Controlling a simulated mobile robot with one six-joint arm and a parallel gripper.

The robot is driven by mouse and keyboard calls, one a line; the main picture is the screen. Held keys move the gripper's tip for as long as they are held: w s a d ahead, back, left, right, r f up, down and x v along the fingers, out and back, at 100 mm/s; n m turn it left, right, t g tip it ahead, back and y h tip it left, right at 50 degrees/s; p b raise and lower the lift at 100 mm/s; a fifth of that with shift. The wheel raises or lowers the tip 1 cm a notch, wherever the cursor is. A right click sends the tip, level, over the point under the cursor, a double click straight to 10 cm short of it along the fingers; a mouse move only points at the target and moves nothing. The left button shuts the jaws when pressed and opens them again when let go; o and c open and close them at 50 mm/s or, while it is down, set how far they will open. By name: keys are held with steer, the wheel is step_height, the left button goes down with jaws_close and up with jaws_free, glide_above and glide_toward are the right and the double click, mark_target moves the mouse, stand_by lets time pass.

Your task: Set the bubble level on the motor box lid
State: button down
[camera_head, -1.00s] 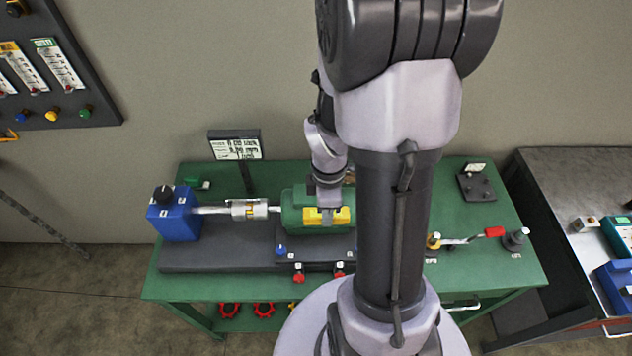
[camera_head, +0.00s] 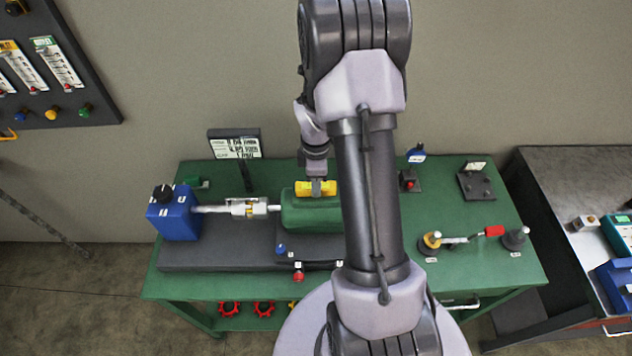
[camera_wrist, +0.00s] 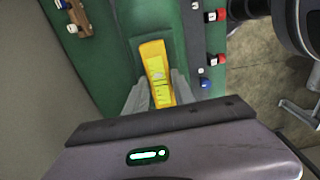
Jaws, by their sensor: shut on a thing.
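The yellow bubble level (camera_head: 305,187) is held in my gripper (camera_head: 317,186), level with the far top edge of the green motor box (camera_head: 308,214). In the wrist view the bubble level (camera_wrist: 153,60) lies lengthwise between the two grey fingers of my gripper (camera_wrist: 156,88), with its yellow-green vials facing the camera. The green motor box lid (camera_wrist: 178,38) shows beneath and around it. I cannot tell whether the level touches the lid or hangs just above it. My arm hides the right end of the motor box in the head view.
A blue box (camera_head: 174,217) with a black knob and a silver shaft coupling (camera_head: 248,207) stand left of the motor box. A dark stand (camera_head: 409,181) with a red button is right of my arm. A red-handled tool (camera_head: 470,238) lies on the green bench's right side.

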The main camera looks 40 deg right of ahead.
steer(key=c, duration=1.1)
jaws_free()
steer(key=shift+f, duration=0.1)
steer(key=shift+o, duration=0.2)
step_height(320, 180, up, 12)
steer(key=r+p, duration=0.1)
steer(key=p, duration=0.1)
steer(key=s+a+r+m+t, duration=0.2)
steer(key=s+a+r+m, duration=0.3)
steer(key=a+r, duration=0.4)
steer(key=s+a+r+m+t, duration=0.35)
steer(key=a+r+m, duration=0.3)
steer(key=a, duration=0.55)
steer(key=s+a+r+m+y, duration=0.2)
steer(key=s+a+m, duration=0.15)
steer(key=s, duration=0.25)
step_height(320, 180, down, 22)
steer(key=b, duration=2.1)
steer(key=shift+a+f+b, duration=0.15)
steer(key=shift+b, duration=0.2)
